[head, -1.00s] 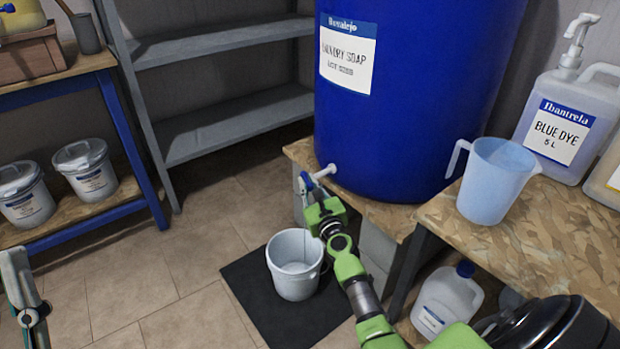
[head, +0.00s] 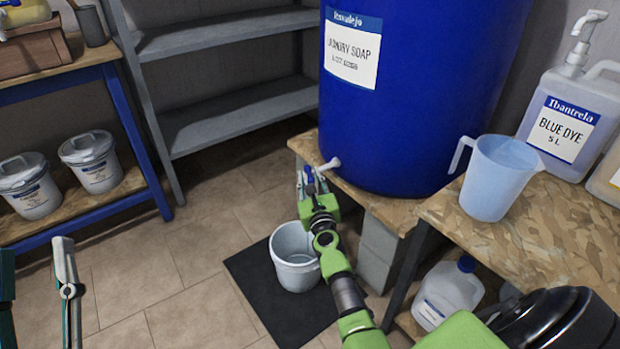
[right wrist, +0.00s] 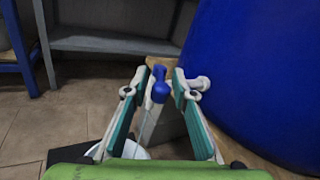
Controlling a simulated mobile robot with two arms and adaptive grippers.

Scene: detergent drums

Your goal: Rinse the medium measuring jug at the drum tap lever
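A translucent pale-blue measuring jug (head: 497,178) stands upright on the chipboard bench, handle to the left. The blue drum (head: 407,130) labelled laundry soap has a white tap (head: 329,164) low on its front, with a blue lever (head: 309,175). My right gripper (head: 310,180) is at the tap. In the right wrist view its open fingers (right wrist: 157,88) stand either side of the blue lever (right wrist: 159,92), with gaps visible. My left gripper (head: 36,255) is at the lower left edge, its fingers apart, empty and far from the jug.
A white bucket (head: 294,262) stands on a black mat (head: 252,283) below the tap, partly behind my right arm. A blue dye bottle (head: 563,125) stands behind the jug. A white jerrycan (head: 446,294) is under the bench. Lidded tubs (head: 92,160) sit on the left shelf.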

